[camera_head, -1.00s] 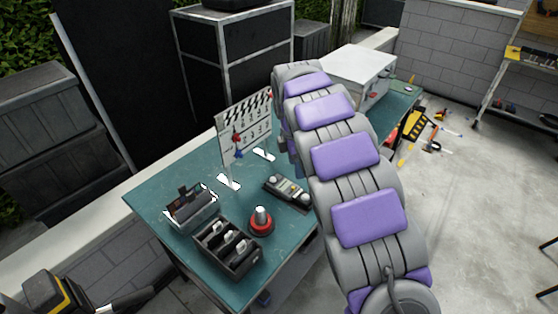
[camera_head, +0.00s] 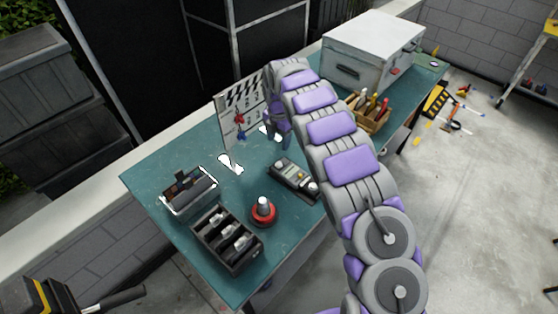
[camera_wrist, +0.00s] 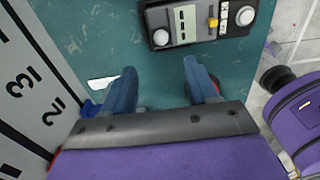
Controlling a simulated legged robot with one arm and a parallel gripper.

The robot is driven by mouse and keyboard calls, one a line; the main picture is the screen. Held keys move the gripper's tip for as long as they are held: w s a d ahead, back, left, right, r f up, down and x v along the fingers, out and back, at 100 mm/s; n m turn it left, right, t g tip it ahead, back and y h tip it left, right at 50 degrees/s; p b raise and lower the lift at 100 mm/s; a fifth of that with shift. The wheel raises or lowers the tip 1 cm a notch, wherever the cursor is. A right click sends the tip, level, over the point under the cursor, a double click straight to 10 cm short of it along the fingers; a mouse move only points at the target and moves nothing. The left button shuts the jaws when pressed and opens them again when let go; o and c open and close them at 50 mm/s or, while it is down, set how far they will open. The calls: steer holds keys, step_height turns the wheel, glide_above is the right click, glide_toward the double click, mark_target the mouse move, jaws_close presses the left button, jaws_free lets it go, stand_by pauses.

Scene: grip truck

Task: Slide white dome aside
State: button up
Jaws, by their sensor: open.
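A dark control box (camera_head: 293,178) lies on the teal table and carries pale dome-shaped knobs at its ends. In the wrist view the box (camera_wrist: 190,27) is at the top, with one white dome (camera_wrist: 157,38) at its left and another white dome (camera_wrist: 245,15) at its right. I cannot tell which dome the task means. My gripper (camera_wrist: 160,66) is open and empty, its two blue fingers pointing toward the box with bare table between them. In the head view my gripper (camera_head: 279,138) hangs over the table behind the box, by the marked white panel (camera_head: 240,108).
A red-based cone-like piece (camera_head: 264,210), a black slotted tray (camera_head: 228,240) and a dark open case (camera_head: 188,193) stand at the front left. A white chest (camera_head: 372,45) and a wooden tool caddy (camera_head: 370,113) are at the right. Bare table (camera_head: 185,160) lies left of the panel.

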mark_target(278, 162)
step_height(278, 162, down, 10)
steer(key=shift+s+f+b, duration=0.1)
steer(key=shift+f+b, duration=0.15)
steer(key=shift+b, duration=0.4)
steer(key=shift+f, duration=0.5)
steer(key=shift+c, duration=0.3)
jaws_close()
